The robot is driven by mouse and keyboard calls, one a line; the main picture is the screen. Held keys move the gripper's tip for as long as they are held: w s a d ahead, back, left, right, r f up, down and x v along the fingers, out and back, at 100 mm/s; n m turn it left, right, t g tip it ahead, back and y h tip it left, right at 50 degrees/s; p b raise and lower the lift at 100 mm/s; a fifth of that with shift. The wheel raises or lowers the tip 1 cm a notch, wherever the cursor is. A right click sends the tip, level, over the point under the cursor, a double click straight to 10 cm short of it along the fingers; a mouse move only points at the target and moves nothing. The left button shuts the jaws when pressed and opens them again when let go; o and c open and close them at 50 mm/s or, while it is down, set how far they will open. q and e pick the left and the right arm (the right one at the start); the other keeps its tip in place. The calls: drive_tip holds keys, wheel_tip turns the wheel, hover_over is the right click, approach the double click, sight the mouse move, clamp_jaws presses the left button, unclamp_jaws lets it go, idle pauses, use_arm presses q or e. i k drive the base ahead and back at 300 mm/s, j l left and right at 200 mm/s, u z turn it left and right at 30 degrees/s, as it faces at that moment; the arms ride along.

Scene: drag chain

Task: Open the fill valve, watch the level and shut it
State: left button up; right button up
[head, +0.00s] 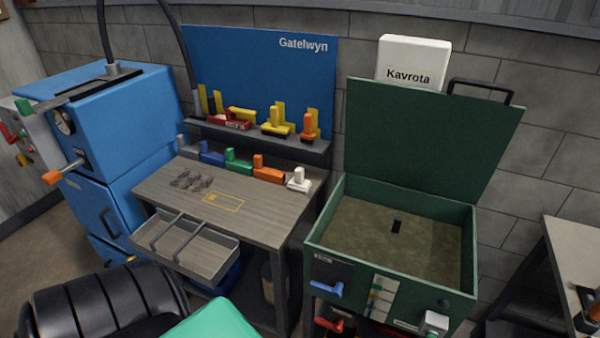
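A green tank (318,225) stands at the right with its lid (430,135) raised. Its inside shows a flat brownish surface (365,240) with a small black piece on it; I cannot tell whether this is liquid or the floor. A blue lever (325,290) sits on the tank's front at the left. Beside it is a pale upright strip (382,298) with coloured marks, perhaps a level gauge. A red lever (330,325) is lower down. Which lever is the fill valve, and whether it is open, I cannot tell. Neither of my grippers is in view.
A workbench (245,222) with an open drawer (185,250) stands left of the tank, with coloured blocks along its back. A blue machine (110,120) with an orange-tipped handle (53,177) is at the far left. Another table (575,245) is at the right edge.

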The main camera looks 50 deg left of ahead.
sight(336, 291)
drive_tip(key=u, duration=1.2)
